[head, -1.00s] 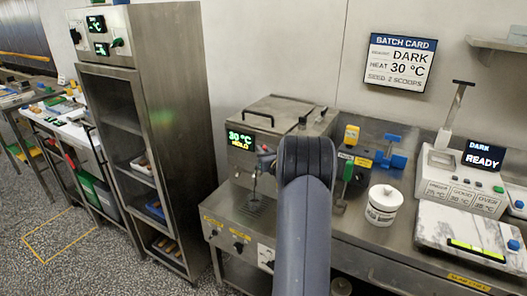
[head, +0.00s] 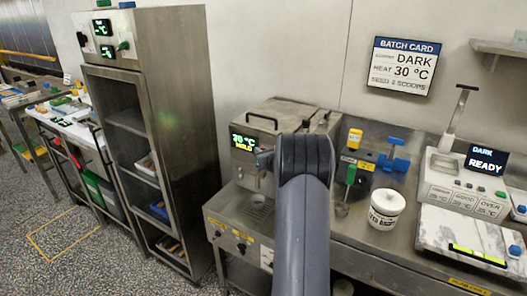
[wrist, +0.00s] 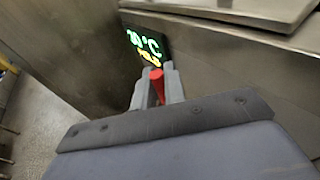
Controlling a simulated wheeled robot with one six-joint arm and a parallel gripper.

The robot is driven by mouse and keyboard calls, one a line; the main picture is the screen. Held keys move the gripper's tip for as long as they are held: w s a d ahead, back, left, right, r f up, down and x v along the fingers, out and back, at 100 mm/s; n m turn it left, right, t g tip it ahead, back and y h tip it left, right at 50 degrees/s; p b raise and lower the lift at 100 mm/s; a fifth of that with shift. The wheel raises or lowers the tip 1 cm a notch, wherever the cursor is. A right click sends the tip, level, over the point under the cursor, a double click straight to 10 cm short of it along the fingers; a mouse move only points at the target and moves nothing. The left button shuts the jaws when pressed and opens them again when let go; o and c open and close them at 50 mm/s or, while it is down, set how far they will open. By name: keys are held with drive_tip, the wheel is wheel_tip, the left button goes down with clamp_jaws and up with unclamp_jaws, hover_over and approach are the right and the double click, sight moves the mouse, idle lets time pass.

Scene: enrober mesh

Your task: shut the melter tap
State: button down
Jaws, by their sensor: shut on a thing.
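The melter (head: 290,112) is a steel box with a lid and a display reading 30 °C HOLD on its front. The tap's red lever (wrist: 157,80) shows in the wrist view, between the two grey fingers of my gripper (wrist: 158,88). My gripper is shut on this lever, just below the display. In the head view my own arm hides most of the tap and gripper; only a small part of the gripper (head: 263,158) shows at the melter's front. A drip grate (head: 257,206) lies below the tap.
A tall steel cabinet (head: 170,110) stands left of the melter. A batch card (head: 402,66) hangs on the wall.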

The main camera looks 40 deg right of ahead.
drive_tip(key=c, duration=1.5)
unclamp_jaws()
drive_tip(key=b+v, duration=0.2)
drive_tip(key=v, duration=0.8)
drive_tip(key=shift+s+a+r, duration=0.15)
drive_tip(key=shift+s, duration=0.2)
